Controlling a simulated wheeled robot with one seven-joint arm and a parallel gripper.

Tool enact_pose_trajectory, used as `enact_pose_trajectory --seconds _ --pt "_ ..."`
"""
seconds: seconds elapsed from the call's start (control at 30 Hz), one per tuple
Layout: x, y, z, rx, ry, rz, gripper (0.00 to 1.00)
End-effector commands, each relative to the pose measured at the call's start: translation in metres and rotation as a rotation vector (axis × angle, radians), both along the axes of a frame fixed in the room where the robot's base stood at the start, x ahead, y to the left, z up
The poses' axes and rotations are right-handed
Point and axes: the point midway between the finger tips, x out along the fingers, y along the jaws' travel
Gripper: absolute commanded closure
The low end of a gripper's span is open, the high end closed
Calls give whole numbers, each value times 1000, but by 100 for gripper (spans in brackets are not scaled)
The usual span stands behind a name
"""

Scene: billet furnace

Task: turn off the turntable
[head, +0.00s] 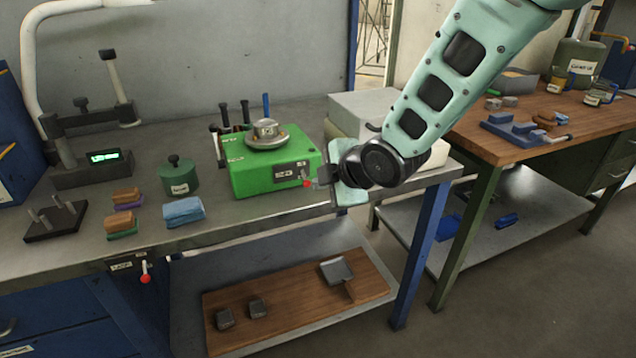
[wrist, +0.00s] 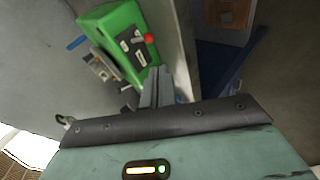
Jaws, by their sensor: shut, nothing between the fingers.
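The turntable is a bright green box (head: 255,172) with a round metal disc (head: 267,135) on top, standing on the grey metal bench. Its front face has a dark panel (head: 291,171) with small white labels and a red knob (head: 307,184) near the right corner. The wrist view also shows the green box (wrist: 106,18) and the red knob (wrist: 150,38). My gripper (head: 319,183) is shut and empty, just right of the red knob. In the wrist view my gripper's fingers (wrist: 156,82) point towards the panel side; whether they touch the knob I cannot tell.
A red-tipped lever (head: 145,278) hangs at the bench's front edge. A green lidded canister (head: 177,176) and a blue block (head: 184,211) stand left of the turntable. Upright tools rise behind it, and pale blocks (head: 365,112) sit behind my arm. A wooden table (head: 480,135) is at right.

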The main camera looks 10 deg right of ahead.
Motion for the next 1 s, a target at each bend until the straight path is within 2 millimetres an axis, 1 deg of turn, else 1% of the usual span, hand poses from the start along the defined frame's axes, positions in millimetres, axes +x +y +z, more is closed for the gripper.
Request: enact_pose_trajectory --seconds 0.4,0.5,0.7,1.0 --pt "-46 -25 24 3 -3 1 100" --pt "-54 -30 29 2 -3 1 100" --pt "-62 -34 33 1 -2 0 100" --pt "-63 -34 33 1 -1 1 100"
